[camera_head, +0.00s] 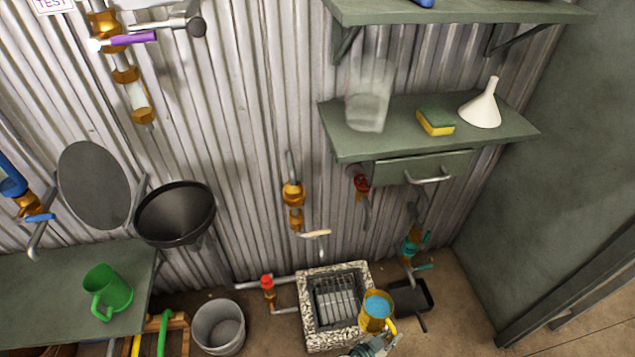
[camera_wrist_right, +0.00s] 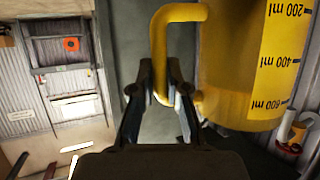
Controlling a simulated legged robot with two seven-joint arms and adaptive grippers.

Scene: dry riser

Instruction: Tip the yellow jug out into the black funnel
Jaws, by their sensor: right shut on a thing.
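The yellow jug (camera_head: 372,322) is low in the head view, right of centre, with blue liquid (camera_head: 378,307) showing in its open top. My right gripper (camera_head: 382,341) is at the jug's handle side. In the right wrist view my gripper (camera_wrist_right: 162,82) is shut on the handle of the yellow jug (camera_wrist_right: 235,70), whose wall carries black ml marks. The black funnel (camera_head: 176,212) is a wide, open cone by the corrugated wall, well to the left of the jug and apart from it. My left gripper is not in view.
A floor drain with a speckled rim (camera_head: 312,300) lies just left of the jug. A grey bucket (camera_head: 218,327) and a green jug (camera_head: 108,290) on a bench (camera_head: 45,285) are farther left. A shelf (camera_head: 395,146) holds a clear vessel, a sponge and a white funnel. Pipes and valves line the wall.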

